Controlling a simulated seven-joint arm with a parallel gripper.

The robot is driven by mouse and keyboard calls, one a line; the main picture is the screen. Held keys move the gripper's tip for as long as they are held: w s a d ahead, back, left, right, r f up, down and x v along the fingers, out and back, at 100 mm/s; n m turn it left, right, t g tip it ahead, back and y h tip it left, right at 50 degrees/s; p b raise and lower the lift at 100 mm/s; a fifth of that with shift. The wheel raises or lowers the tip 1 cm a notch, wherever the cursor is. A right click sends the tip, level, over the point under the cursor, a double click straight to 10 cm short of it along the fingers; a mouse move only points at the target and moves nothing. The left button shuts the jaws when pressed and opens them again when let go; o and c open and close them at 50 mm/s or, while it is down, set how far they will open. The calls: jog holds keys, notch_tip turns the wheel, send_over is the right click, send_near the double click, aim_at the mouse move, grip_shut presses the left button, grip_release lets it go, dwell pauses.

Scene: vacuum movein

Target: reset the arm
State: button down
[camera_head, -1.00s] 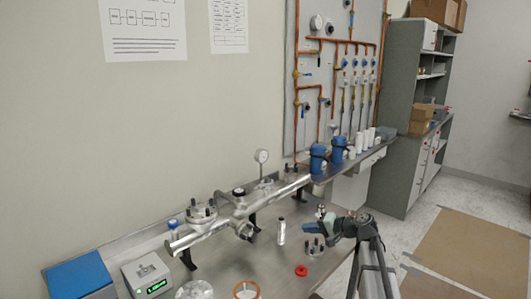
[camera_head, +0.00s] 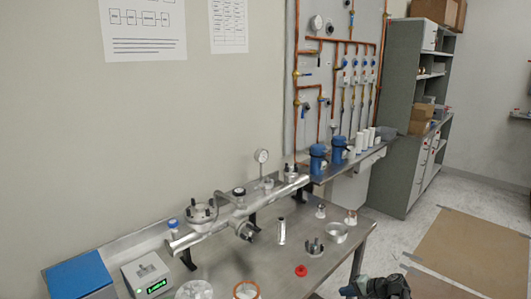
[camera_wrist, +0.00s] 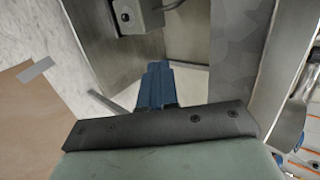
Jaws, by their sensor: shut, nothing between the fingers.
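My gripper (camera_head: 350,290) is low at the bottom edge of the head view, right of the steel table (camera_head: 225,262) and clear of the things on it. In the wrist view its blue fingers (camera_wrist: 155,84) are together with nothing between them. Most of my arm is outside the head view.
A green-display box (camera_head: 148,275) stands at left. Floor at right is open, with brown sheets (camera_head: 475,250).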

jog(key=s+a+f+n+g+h, duration=0.15)
jog(key=s+a+f+g, duration=0.35)
jog(key=s+f, duration=0.65)
jog(key=s+a+f+n+g+h, duration=0.1)
jog(key=s+a+f+n+g, duration=0.15)
jog(key=s+a+f, duration=0.7)
jog(key=s+d+f+n+g+h, duration=0.1)
jog(key=s+f+n+g+h, duration=0.1)
jog(key=s, duration=1.1)
jog(key=s+f+n+g+h, duration=0.2)
jog(key=s+f, duration=0.3)
jog(key=s, duration=0.9)
jog(key=shift+s+d+g+h, duration=0.25)
jog(key=shift+d+g+h, duration=0.1)
jog(key=shift+g+h, duration=0.5)
jog(key=c, duration=1.8)
grip_release()
jog(key=shift+f, duration=0.15)
